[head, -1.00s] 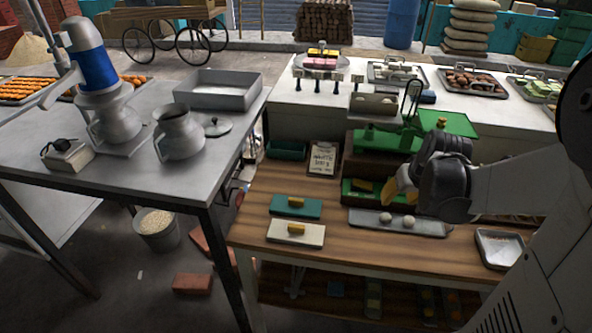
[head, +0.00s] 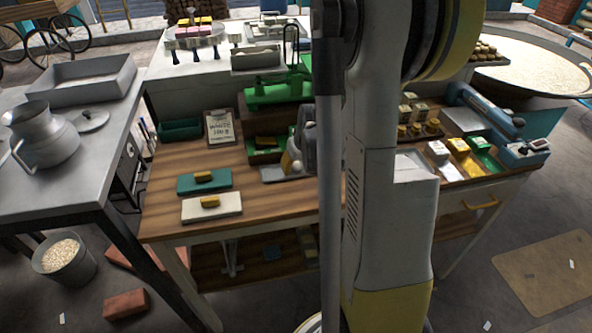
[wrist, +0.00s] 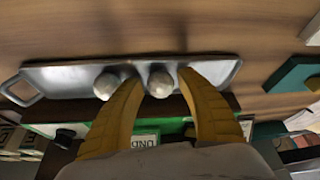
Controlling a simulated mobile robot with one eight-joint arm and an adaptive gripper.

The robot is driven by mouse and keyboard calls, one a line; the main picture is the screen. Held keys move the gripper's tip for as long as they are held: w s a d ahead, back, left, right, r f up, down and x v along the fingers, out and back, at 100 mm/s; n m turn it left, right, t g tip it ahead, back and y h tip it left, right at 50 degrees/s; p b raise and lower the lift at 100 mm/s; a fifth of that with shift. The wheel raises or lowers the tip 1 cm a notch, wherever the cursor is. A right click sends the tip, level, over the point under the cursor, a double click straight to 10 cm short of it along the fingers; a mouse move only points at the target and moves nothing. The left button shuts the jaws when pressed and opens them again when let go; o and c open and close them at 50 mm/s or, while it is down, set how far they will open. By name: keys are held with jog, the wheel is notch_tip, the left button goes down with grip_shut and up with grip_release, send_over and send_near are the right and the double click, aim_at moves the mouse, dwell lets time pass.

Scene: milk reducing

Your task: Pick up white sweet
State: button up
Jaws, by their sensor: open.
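Two round white sweets lie on a silver tray (wrist: 60,76) in the wrist view. One white sweet (wrist: 160,81) sits between the tips of my gripper (wrist: 160,76), whose yellow fingers are open and apart. The other white sweet (wrist: 106,86) lies just left of the left finger, outside the jaws. I cannot tell whether the fingers touch either sweet. In the head view, the tray (head: 270,175) shows only at its left end, and my arm hides most of my gripper and the sweets.
A teal board (head: 190,187) and a white board (head: 195,211), each with a yellow block, lie left of the tray. Small boxes (head: 458,146) and a blue device (head: 485,108) stand at the right.

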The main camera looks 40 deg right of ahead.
jog(key=c, duration=0.8)
jog(key=shift+r, duration=0.1)
